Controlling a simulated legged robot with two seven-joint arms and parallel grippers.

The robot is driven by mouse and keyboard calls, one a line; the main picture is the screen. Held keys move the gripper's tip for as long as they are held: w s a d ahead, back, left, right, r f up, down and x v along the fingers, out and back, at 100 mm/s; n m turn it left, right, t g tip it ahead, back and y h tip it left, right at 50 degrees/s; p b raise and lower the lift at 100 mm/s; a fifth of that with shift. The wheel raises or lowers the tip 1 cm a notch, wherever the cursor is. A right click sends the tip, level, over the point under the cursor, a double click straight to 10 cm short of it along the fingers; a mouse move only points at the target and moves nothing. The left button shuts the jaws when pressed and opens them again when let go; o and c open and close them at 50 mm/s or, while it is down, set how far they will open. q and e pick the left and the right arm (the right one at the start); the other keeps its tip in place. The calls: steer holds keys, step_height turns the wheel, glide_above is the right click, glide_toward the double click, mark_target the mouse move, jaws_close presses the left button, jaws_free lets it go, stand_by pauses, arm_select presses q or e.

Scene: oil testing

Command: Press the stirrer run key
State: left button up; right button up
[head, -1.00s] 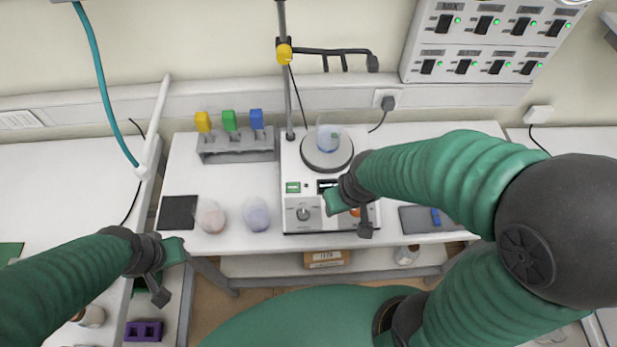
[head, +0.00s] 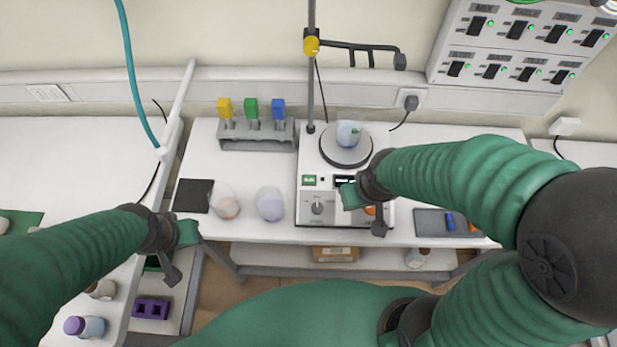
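The stirrer (head: 307,208) is a white unit on the bench with a round dark plate (head: 330,157) at its back. A beaker with bluish liquid (head: 348,135) stands on that plate. The front panel shows a knob (head: 317,208), a small green display (head: 309,181) and an orange control (head: 370,210), partly covered. My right gripper (head: 352,197) is over the right half of the panel and hides part of it. I cannot tell whether it touches a key, nor its finger opening. My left gripper (head: 187,236) is in front of the bench's left end, apart from the stirrer; its finger opening is unclear.
A grey rack (head: 256,143) holds yellow, green and blue pieces. A black pad (head: 193,196) and two rounded glass vessels (head: 225,206) (head: 270,204) stand left of the stirrer. A grey tray (head: 430,222) lies right. A stand rod (head: 311,80) rises behind. A switch panel (head: 520,45) is on the wall.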

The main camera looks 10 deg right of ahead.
jaws_close()
stand_by(1.3)
